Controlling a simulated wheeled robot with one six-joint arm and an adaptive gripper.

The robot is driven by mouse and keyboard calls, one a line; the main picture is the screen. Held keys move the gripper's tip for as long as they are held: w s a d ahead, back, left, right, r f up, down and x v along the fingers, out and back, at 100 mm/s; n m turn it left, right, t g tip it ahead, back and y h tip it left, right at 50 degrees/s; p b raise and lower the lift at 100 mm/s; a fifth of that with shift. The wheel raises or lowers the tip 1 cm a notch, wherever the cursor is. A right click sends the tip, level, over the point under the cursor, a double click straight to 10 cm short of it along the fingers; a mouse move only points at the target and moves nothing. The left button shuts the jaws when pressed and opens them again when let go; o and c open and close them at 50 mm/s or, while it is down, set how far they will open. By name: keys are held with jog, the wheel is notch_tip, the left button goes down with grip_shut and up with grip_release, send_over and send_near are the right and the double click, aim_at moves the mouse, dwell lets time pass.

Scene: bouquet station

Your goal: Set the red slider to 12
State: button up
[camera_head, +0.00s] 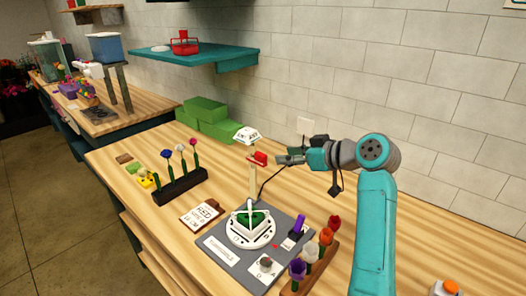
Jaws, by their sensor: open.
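The red slider (260,157) sits on the upper part of a thin upright post (252,184), below a white head piece (247,134) with dark lettering. The post stands behind the round white dial (250,232) on a grey base board (225,252). My gripper (281,158) is at the slider's right side, at about its height, with its fingers pointing left toward it. The jaws are open. I cannot tell whether the fingertips touch the slider. Scale marks on the post are too small to read.
A written card (200,214) lies left of the board. A dark flower rack (180,187) stands behind it. A wooden holder (318,262) with colored flowers is at the board's right. Green blocks (207,115) lie at the back. A teal shelf (200,58) hangs on the wall.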

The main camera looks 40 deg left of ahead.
aim_at(265, 156)
jog(key=x, duration=0.9)
jog(key=shift+a+f, duration=0.25)
jog(key=shift+a, duration=0.1)
grip_shut()
